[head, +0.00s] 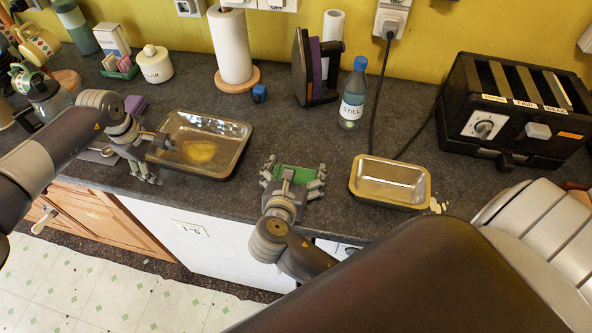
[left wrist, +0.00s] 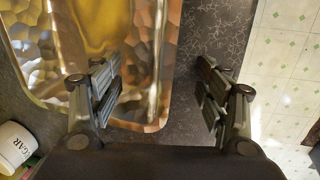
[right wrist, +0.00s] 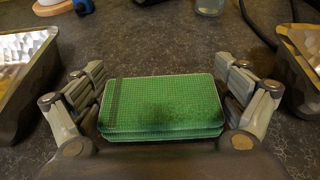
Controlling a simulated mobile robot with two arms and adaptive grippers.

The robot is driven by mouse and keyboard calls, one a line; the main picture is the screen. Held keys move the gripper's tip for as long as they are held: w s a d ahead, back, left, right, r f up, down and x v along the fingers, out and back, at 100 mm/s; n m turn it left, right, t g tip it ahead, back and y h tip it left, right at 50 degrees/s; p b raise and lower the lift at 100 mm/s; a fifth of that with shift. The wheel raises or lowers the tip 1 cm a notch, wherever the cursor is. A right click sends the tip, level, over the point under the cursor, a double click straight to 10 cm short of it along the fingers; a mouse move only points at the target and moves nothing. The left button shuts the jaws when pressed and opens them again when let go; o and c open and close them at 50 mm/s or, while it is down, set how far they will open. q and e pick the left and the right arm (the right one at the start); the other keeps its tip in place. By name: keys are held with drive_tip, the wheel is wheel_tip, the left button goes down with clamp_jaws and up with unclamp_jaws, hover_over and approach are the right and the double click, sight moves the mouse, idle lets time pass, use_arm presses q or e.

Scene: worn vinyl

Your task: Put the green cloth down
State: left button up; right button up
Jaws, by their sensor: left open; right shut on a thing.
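The green cloth (head: 294,174) is a folded, checked bundle between the fingers of my right gripper (head: 293,176), over the dark worktop between two metal trays. In the right wrist view the green cloth (right wrist: 163,107) spans the gap between the fingers of the right gripper (right wrist: 163,100), which is shut on it. I cannot tell whether its underside touches the worktop. My left gripper (head: 156,160) is open at the left edge of the larger tray.
The larger metal tray (head: 240,133) holds something yellow. A smaller empty tray (head: 425,200) stands right of the cloth. Behind are a paper roll (head: 231,48), an iron (head: 303,70), a water bottle (head: 353,95) and a black toaster (head: 515,112). Worktop behind the cloth is clear.

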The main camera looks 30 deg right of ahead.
drive_tip(key=shift+f, duration=0.45)
drive_tip(key=shift+f, duration=0.1)
drive_tip(key=o, duration=0.8)
drive_tip(key=shift+s+a+r, duration=0.15)
drive_tip(key=shift+r, duration=0.05)
drive_tip(key=v, duration=1.1)
drive_tip(key=shift+s+a+r, duration=0.15)
drive_tip(key=shift+r, duration=0.1)
